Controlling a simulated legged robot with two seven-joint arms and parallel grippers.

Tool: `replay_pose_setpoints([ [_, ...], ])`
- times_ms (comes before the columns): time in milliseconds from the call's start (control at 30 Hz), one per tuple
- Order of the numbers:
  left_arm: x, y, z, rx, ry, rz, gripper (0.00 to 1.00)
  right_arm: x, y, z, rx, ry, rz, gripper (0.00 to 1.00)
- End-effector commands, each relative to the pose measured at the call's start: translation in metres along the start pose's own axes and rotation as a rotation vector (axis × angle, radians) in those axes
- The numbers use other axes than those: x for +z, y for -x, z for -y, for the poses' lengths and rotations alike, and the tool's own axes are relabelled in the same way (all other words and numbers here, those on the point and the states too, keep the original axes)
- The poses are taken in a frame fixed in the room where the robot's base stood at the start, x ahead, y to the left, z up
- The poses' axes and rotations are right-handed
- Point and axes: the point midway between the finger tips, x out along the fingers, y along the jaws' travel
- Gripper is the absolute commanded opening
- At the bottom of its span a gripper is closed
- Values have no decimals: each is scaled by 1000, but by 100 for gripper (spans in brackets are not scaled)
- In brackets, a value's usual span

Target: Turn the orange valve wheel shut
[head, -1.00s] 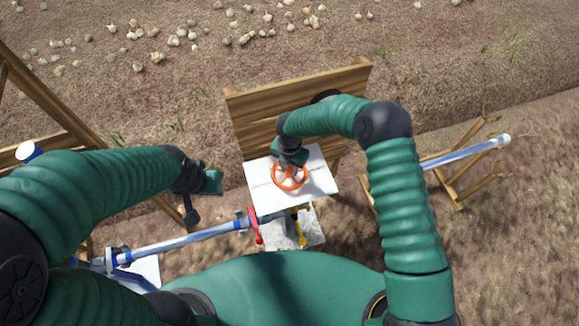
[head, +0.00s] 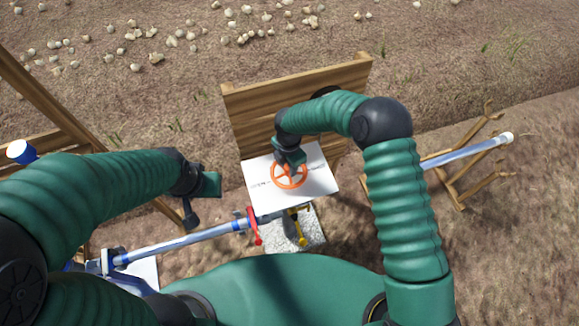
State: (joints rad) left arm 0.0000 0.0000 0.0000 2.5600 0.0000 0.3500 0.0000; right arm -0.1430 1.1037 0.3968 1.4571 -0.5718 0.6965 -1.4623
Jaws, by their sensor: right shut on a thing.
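The orange valve wheel (head: 289,176) sits on a white panel (head: 318,187) in the middle of the head view. My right gripper (head: 291,163) is over the far rim of the wheel and shut on it. The gripper hides part of that rim; the near rim and spokes show. My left gripper (head: 202,200) is left of the panel, clear of the wheel, with its fingers apart and nothing seen between them.
A wooden board (head: 300,97) stands behind the panel. A red handle (head: 254,228) and a yellow handle (head: 298,228) are below it. A pale blue pipe (head: 185,242) runs left. Another pipe (head: 468,151) rests on a wooden stand at right.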

Motion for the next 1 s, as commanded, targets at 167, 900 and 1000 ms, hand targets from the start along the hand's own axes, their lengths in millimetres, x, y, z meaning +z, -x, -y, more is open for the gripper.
replay_pose_setpoints([
  [167, 3, -12, 0, 0, 0, 0, 36, -4, -1, -2, 3, -164, -5, 0],
  [900, 9, -39, 0, 0, 0, 0, 36, -3, 1, -7, 8, -856, -8, 0],
  [1000, 10, -41, 0, 0, 0, 0, 36, -3, 1, -8, 8, -935, -9, 0],
])
